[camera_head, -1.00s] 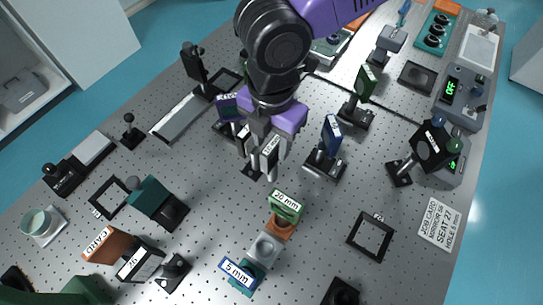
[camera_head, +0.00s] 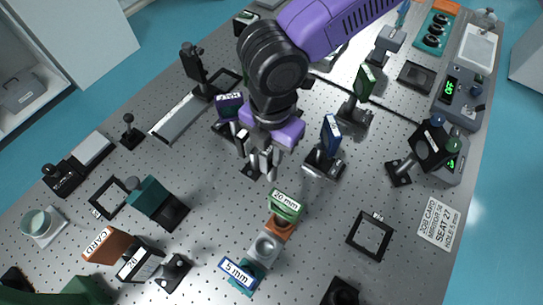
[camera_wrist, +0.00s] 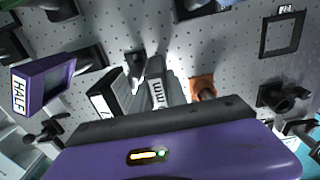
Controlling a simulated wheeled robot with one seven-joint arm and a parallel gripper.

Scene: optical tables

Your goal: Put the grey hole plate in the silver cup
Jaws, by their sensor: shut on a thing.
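My gripper (camera_head: 262,170) is shut on a grey plate (camera_wrist: 158,94) with a white label ending in "mm", held above the table. In the head view the plate is nearly edge-on and partly covered by the fingers. The silver cup (camera_head: 265,248) stands below and apart from my gripper, in a short row of holders. It sits between an orange holder (camera_head: 281,228) with a green "20 mm" plate (camera_head: 285,205) and a teal holder (camera_head: 245,287) with a blue "5 mm" plate (camera_head: 239,271). In the wrist view I make out an orange holder (camera_wrist: 203,88), but not the silver cup clearly.
A blue plate on a stand (camera_head: 331,135) is close to the right of my gripper, and a purple labelled mount (camera_head: 229,104) is to its left. A black square frame (camera_head: 370,236) lies at the right.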

